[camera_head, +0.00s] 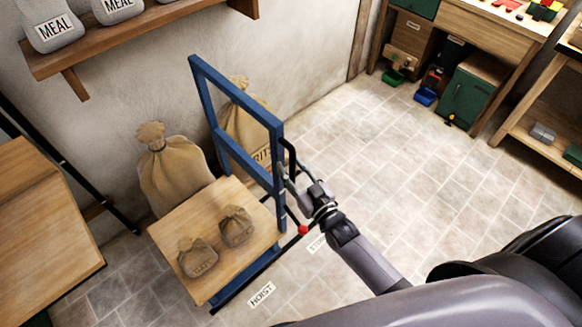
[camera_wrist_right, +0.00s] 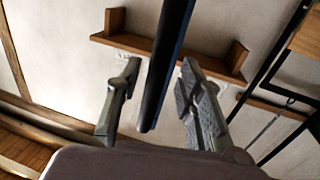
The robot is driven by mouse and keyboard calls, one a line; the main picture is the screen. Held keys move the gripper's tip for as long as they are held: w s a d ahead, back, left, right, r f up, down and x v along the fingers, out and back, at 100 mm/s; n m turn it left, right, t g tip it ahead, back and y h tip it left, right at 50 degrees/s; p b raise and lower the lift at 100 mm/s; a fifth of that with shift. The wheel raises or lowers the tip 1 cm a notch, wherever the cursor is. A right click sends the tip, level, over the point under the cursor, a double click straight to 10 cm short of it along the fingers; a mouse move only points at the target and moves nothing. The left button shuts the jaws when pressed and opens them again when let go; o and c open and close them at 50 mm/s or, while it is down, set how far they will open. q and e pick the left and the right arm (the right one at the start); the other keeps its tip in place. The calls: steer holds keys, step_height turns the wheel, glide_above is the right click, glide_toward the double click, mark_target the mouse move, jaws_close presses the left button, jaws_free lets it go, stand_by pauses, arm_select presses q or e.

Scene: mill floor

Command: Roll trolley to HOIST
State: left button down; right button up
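The trolley has a blue upright frame (camera_head: 201,92) and a wooden deck (camera_head: 218,203) with two small brown sacks (camera_head: 199,257) on it. It stands next to a white floor label reading HOIST (camera_head: 262,293). My right gripper (camera_head: 290,183) is at the black handle on the frame's right side. In the right wrist view the dark handle bar (camera_wrist_right: 168,65) runs between the two fingers of my right gripper (camera_wrist_right: 160,105), with gaps visible on both sides, so it is open around the bar. My left gripper is not in view.
Two large sacks (camera_head: 172,172) stand by the wall behind the trolley. A second floor label (camera_head: 317,243) lies partly hidden near my right arm. A wooden table (camera_head: 40,225) is at the left, a workbench (camera_head: 480,30) at the back right. Tiled floor right of the trolley is clear.

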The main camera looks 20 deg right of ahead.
steer(key=s+d, duration=0.2)
steer(key=s, duration=0.9)
steer(key=shift+s, duration=0.15)
steer(key=shift+d, duration=0.1)
steer(key=s+d+f+g+h+b, duration=0.1)
steer(key=s+f+g, duration=0.25)
steer(key=f, duration=0.65)
steer(key=s+f+g+b, duration=0.15)
steer(key=s+f, duration=0.25)
steer(key=f, duration=0.6)
steer(key=s+d+f+g+h+b, duration=0.1)
steer(key=s+f+g, duration=0.2)
steer(key=f, duration=0.8)
steer(key=s+f+g+b, duration=0.1)
steer(key=s+f+g, duration=0.3)
steer(key=s+f, duration=0.3)
steer(key=s+d+f+g+h, duration=0.1)
steer(key=s+f+g, duration=0.3)
steer(key=s+f, duration=0.4)
steer(key=s, duration=0.7)
steer(key=shift+s+f+g+b, duration=0.15)
steer(key=shift+f+g+b, duration=0.1)
steer(key=shift+g+b, duration=0.1)
steer(key=shift+d, duration=0.1)
